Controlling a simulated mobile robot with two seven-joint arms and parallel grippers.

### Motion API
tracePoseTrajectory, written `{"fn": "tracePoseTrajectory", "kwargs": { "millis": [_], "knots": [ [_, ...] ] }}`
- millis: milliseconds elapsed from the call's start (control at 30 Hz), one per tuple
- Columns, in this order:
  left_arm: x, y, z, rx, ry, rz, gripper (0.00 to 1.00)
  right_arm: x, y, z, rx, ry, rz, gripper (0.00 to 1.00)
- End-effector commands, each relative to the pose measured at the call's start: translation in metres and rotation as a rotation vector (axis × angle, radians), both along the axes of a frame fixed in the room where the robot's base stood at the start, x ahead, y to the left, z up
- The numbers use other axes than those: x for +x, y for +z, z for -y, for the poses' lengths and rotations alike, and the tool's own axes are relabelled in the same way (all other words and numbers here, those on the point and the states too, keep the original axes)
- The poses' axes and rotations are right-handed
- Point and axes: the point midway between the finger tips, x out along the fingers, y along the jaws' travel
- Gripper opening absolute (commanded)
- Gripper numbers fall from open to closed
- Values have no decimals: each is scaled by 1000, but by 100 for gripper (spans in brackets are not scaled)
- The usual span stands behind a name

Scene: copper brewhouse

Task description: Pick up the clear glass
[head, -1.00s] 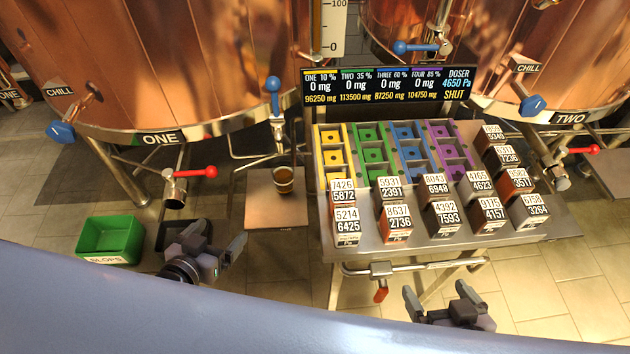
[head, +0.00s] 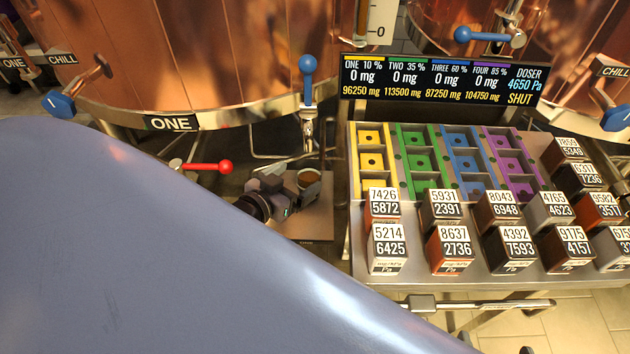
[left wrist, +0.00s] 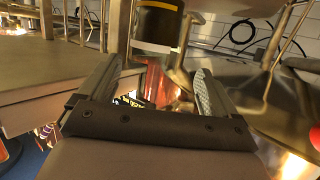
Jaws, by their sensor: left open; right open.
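The clear glass (head: 308,182) holds a brown liquid and stands upright on a small brown platform (head: 316,222) left of the dosing table. My left gripper (head: 284,184) is at the glass's left side, at about its height. In the left wrist view, my left gripper (left wrist: 153,82) has its two fingers wide apart with nothing held. A dark cylinder with a yellow band (left wrist: 158,22), apparently the glass, shows beyond the gap. I cannot tell whether the fingers touch it. Only the dark fingertips of my right gripper (head: 496,345) show, apart, at the bottom edge.
The dosing table (head: 365,275) holds labelled blocks and coloured racks, right of the glass. A red-handled valve (head: 208,167) is left of the glass, and a blue-handled tap (head: 307,80) is behind it. Copper vessel ONE (head: 220,50) fills the back left.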

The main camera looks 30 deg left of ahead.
Motion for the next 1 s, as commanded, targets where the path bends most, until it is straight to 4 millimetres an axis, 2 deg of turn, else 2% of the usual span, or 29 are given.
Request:
{"fn": "tracePoseTrajectory", "kwargs": {
  "millis": [500,833,867,1000],
  "knots": [
    [54,-19,11,0,-1,1,92,6,3,-14,14,34,48,100],
    [59,-19,11,0,-1,0,92,6,7,-15,18,37,53,100],
    [59,-19,11,0,-1,0,85,6,7,-15,18,37,53,100],
    [59,-19,11,0,-1,0,40,6,7,-15,18,37,53,100]
  ]
}}
